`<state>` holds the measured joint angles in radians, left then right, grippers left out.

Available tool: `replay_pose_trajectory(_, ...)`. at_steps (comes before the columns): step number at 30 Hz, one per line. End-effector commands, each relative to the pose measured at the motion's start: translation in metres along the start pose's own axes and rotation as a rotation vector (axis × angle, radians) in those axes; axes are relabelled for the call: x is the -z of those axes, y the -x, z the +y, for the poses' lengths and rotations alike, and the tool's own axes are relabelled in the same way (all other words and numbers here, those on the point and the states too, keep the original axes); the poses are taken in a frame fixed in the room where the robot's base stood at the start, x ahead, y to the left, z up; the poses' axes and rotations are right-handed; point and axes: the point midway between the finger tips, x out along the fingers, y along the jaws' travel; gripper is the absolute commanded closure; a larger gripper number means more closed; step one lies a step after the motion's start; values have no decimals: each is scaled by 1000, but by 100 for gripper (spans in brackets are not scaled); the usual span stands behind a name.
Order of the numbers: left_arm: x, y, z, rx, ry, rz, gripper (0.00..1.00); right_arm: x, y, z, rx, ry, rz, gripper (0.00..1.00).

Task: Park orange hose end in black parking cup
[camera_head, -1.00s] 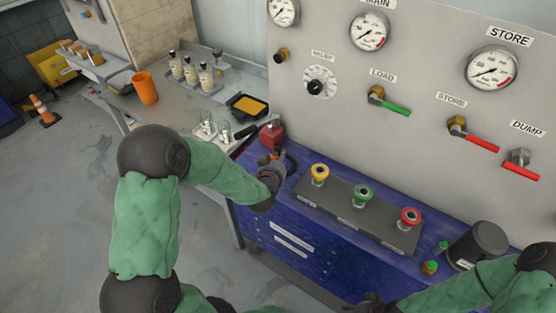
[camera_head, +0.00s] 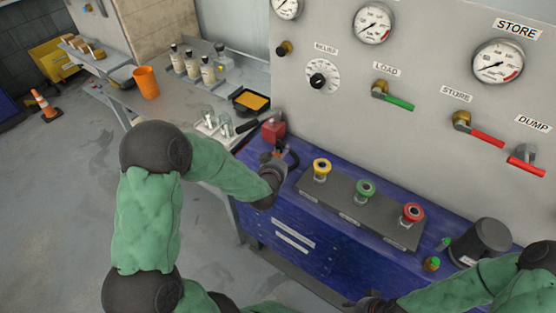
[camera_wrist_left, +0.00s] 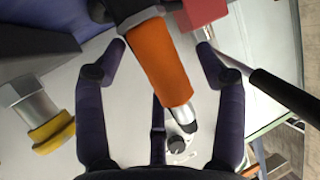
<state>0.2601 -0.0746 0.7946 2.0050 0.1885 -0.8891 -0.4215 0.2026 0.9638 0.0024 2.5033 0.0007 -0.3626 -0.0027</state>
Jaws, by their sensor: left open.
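The orange hose end (camera_wrist_left: 163,65), a sleeve with a silver tip, lies between the spread fingers of my left gripper (camera_wrist_left: 160,50) in the left wrist view. The fingers are open and show gaps on both sides of it. In the head view my left gripper (camera_head: 274,162) is at the left end of the blue bench, mostly covering the hose end. A dark grey-black cylinder (camera_head: 481,241) stands at the bench's right end; it may be the black parking cup, but I cannot tell. My right gripper (camera_head: 369,303) is partly visible at the bottom edge, its fingers unclear.
The blue bench (camera_head: 325,247) carries a grey strip with yellow (camera_head: 321,168), green (camera_head: 365,188) and red (camera_head: 412,212) knobs. A red block (camera_head: 273,131) stands just behind my left gripper. The gauge panel (camera_head: 430,145) with levers rises behind.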

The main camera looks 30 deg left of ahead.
Motion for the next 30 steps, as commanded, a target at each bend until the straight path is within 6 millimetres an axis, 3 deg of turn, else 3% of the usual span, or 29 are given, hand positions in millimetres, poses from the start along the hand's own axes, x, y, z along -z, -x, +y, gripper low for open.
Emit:
replay_pose_trajectory(5,1,15,0,0,0,2,30,0,0,0,0,0,0,60)
replay_pose_trajectory(21,2,99,0,0,0,5,30,0,0,0,0,0,0,60)
replay_pose_trajectory(30,1,118,0,0,0,4,30,0,0,0,0,0,0,60)
